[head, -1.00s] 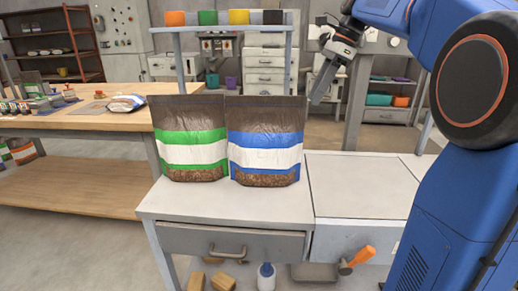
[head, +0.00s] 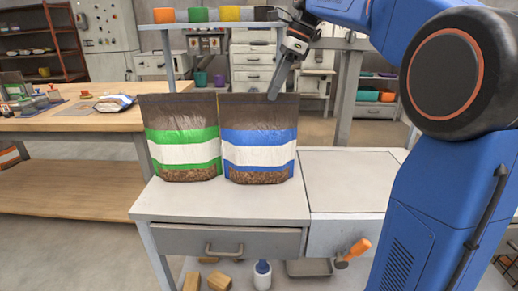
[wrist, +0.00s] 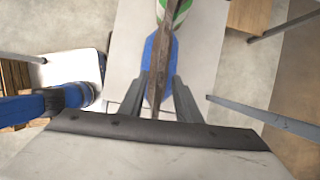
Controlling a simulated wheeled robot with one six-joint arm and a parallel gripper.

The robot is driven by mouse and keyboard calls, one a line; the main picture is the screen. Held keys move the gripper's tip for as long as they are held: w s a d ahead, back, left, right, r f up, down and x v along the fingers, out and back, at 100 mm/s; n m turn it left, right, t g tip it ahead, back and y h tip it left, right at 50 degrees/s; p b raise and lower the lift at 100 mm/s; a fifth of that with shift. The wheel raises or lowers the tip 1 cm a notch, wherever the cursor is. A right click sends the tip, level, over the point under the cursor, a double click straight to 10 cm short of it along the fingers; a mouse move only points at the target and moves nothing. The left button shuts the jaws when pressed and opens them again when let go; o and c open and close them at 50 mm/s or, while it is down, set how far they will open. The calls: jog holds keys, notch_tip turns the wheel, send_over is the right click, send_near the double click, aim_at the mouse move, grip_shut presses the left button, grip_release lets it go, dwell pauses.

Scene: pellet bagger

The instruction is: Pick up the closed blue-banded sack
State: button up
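The blue-banded sack (head: 258,137) stands upright on the grey cabinet top, its top edge straight and closed. The green-banded sack (head: 183,135) stands close beside it on the left. My gripper (head: 273,96) is at the top edge of the blue-banded sack, right of its middle. In the wrist view my gripper (wrist: 160,92) is open, with one finger on each side of the sack's thin brown top edge (wrist: 160,60). Gaps show between the fingers and the sack. In the head view only one finger shows clearly.
The grey cabinet top (head: 355,180) is clear to the right of the sacks. A shelf (head: 215,26) with coloured bins stands behind them. An orange-handled tool (head: 352,252) shows at the cabinet front.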

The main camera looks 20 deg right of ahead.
aim_at(260, 95)
jog(key=shift+w+a, duration=0.15)
jog(key=shift+a, duration=0.55)
jog(key=shift+w+a, duration=0.15)
jog(key=shift+a, duration=0.4)
jog(key=shift+w+a, duration=0.15)
jog(key=shift+a, duration=0.4)
jog(key=shift+x, duration=1.2)
jog(key=shift+f, duration=0.3)
jog(key=shift+f, duration=0.25)
grip_shut()
